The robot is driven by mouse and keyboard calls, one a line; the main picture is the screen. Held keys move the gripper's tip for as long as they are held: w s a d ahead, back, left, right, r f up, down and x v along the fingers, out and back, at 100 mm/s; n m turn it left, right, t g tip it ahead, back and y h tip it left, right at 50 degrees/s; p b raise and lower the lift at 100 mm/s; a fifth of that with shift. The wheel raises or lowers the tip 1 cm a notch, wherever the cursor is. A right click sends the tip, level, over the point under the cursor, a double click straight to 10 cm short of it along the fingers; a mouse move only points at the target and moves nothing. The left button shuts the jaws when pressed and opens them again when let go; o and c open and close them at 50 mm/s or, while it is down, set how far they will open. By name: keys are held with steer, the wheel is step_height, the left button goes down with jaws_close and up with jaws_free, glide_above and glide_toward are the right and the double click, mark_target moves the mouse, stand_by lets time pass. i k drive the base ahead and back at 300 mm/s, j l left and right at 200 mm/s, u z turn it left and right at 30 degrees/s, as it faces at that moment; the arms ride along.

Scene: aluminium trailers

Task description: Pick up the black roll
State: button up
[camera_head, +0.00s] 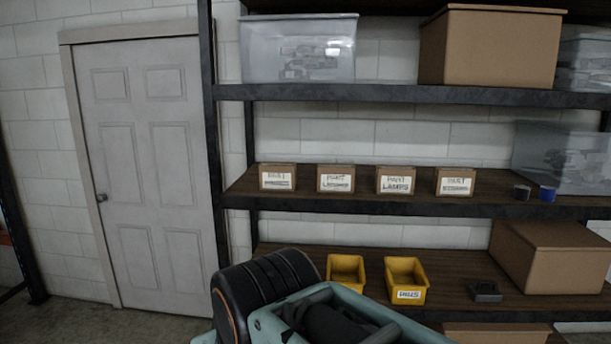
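The black roll (521,192) is a small dark cylinder on the middle shelf (415,206), near its right end. It stands close to the front edge of the shelf. A blue roll (547,194) of similar size stands just to its right. Part of my teal and black arm fills the bottom middle of the head view, in front of the lower shelf and well left of the black roll. My gripper itself cannot be made out in this view.
Several small labelled boxes (396,180) stand left of the rolls, with bare shelf between. A clear bin (568,158) stands behind the rolls. Below are yellow bins (406,280) and a cardboard box (553,257). A rack upright (212,150) stands beside the door (147,170).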

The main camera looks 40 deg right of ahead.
mark_target(521, 192)
steer(key=z, duration=2.45)
steer(key=i+j, duration=0.1)
steer(key=i, duration=0.45)
steer(key=i+j, duration=0.15)
steer(key=i, duration=0.4)
